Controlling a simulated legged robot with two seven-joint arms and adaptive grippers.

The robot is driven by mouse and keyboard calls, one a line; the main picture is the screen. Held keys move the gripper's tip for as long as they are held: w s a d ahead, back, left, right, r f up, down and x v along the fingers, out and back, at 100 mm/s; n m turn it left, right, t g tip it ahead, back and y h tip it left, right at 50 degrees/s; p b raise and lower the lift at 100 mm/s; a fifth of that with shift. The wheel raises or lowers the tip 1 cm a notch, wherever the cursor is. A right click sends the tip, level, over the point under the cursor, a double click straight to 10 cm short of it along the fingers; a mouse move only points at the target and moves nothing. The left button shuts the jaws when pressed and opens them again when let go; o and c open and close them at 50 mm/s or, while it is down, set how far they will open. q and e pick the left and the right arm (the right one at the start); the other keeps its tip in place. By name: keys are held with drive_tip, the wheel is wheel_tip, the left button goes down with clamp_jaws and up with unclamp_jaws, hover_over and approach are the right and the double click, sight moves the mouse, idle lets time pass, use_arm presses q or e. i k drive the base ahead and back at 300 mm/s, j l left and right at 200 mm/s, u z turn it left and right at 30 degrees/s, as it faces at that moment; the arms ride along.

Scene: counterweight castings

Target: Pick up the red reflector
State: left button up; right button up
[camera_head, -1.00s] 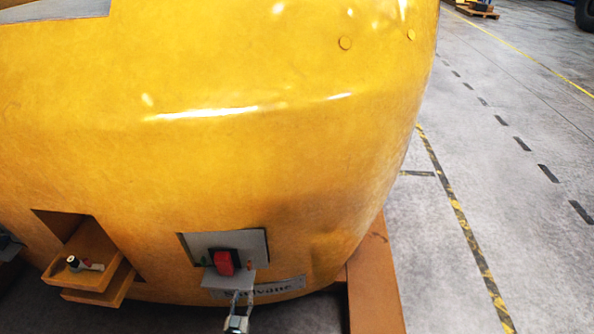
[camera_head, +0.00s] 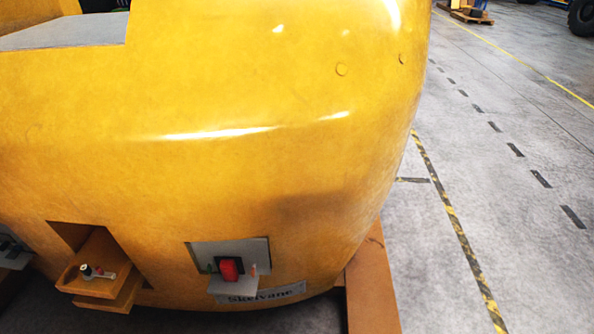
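The red reflector (camera_head: 230,269) is a small upright block with a dark piece around or behind it. It stands at a small light-grey shelf (camera_head: 222,285), in front of a grey plate (camera_head: 254,250) set into the big yellow casting (camera_head: 240,180). I cannot tell whether it is fixed there. Neither of my grippers shows in the head view. Nothing of mine touches the reflector.
A nameplate (camera_head: 268,296) sits just below the reflector. To the left, an orange-yellow tray (camera_head: 75,285) juts from a recess and bears a small item (camera_head: 97,272). An orange beam (camera_head: 371,290) stands at right. Grey floor (camera_head: 480,210) beyond is open.

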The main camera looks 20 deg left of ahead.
sight(230, 267)
drive_tip(key=u, duration=1.25)
